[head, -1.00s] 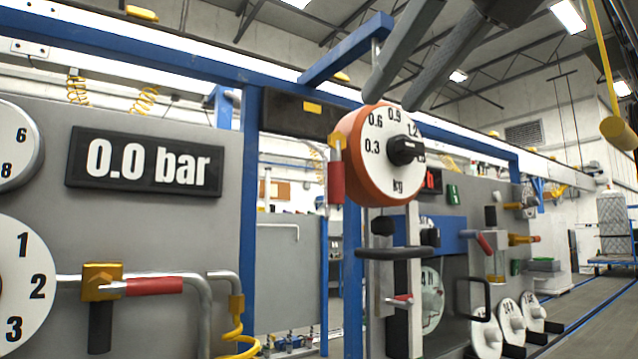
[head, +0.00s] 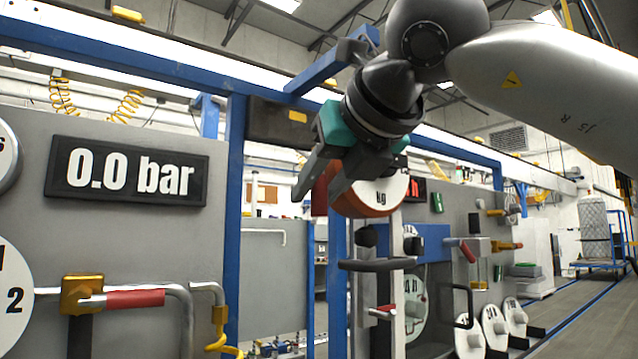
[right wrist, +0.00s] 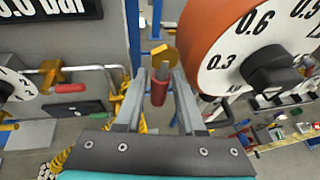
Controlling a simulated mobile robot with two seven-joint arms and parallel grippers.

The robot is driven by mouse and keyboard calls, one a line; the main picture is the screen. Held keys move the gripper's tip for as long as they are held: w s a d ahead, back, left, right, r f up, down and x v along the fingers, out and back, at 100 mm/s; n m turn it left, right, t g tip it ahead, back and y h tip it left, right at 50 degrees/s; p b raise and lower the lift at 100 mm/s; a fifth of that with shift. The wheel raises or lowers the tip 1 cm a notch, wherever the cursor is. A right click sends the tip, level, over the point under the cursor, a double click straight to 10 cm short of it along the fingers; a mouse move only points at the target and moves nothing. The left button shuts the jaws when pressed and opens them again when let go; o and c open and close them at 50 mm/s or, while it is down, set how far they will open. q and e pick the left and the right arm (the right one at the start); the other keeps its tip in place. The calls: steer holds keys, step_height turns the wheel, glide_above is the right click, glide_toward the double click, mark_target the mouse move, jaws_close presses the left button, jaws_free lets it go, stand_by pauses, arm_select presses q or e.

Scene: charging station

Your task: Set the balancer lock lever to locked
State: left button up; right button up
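The balancer lock lever has a yellow hub and a red handle. In the right wrist view the red handle (right wrist: 159,92) points down from the hub (right wrist: 163,56), beside the orange-rimmed balancer dial (right wrist: 228,45). In the head view the handle (head: 321,198) shows only partly behind my right gripper, and the dial (head: 376,199) is mostly covered. My right gripper (head: 317,190) is open. In the right wrist view its two fingers (right wrist: 159,82) stand on either side of the handle, with gaps to it. I cannot tell the exact depth between them. My left gripper is not in view.
A panel on the left carries a "0.0 bar" display (head: 127,172) and another red-handled valve (head: 136,298). A blue post (head: 234,200) stands left of the dial. A dark handle bar (head: 388,265) and several weights (head: 494,327) are below and right.

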jaws_close()
stand_by(0.3)
stand_by(1.2)
